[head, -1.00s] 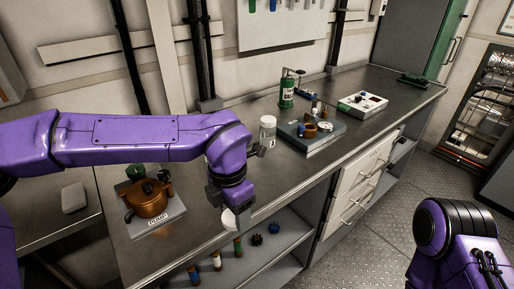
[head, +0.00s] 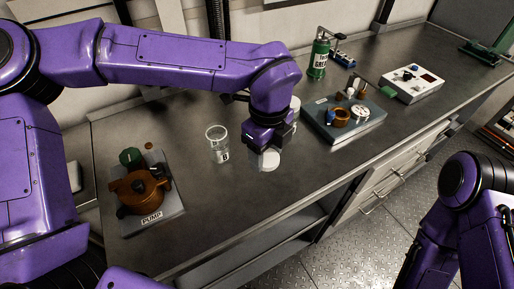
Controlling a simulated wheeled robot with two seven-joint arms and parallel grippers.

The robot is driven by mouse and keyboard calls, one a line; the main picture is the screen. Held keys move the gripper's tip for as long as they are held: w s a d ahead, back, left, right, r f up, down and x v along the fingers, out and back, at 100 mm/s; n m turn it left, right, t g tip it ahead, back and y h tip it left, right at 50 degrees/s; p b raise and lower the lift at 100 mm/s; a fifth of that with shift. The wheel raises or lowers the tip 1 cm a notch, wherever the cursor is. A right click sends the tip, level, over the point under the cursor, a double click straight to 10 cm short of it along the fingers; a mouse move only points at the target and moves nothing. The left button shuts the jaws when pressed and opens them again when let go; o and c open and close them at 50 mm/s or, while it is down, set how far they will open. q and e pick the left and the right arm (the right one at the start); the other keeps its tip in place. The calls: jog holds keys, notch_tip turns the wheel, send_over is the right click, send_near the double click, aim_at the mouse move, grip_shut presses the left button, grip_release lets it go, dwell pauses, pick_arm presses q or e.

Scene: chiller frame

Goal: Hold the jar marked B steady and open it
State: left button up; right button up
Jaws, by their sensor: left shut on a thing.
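The jar marked B (head: 218,146) is a clear glass jar standing upright on the metal bench. Its top looks open, with no lid on it. My left gripper (head: 265,147) is just right of the jar and apart from it, pointing down. It is shut on a white round lid (head: 264,160), held low by the bench top. The fingers are mostly hidden by the wrist. Part of another pale jar (head: 294,104) shows behind my left wrist. My right arm is at the lower right, over the floor; its gripper is out of view.
A brown pump (head: 140,190) on a grey plate stands at the left of the bench (head: 225,205). The bench front is clear.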

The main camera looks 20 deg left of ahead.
pick_arm(q)
jog(key=w+a+f+p, duration=0.1)
jog(key=w+f, duration=0.1)
jog(key=w+a+f, duration=0.2)
jog(key=w+a+f+p, duration=0.1)
jog(key=w+f, duration=0.1)
jog(key=shift+a+f+p, duration=0.2)
jog(key=shift+f+p, duration=0.1)
jog(key=shift+f, duration=0.05)
notch_tip(320, 180, down, 3)
jog(key=shift+w+a+r+p, duration=0.1)
jog(key=shift+a+p, duration=0.05)
jog(key=shift+p, duration=0.15)
jog(key=shift+f, duration=0.4)
jog(key=shift+f, duration=0.1)
jog(key=shift+f, duration=0.15)
jog(key=o, duration=1.2)
jog(key=shift+c, duration=0.2)
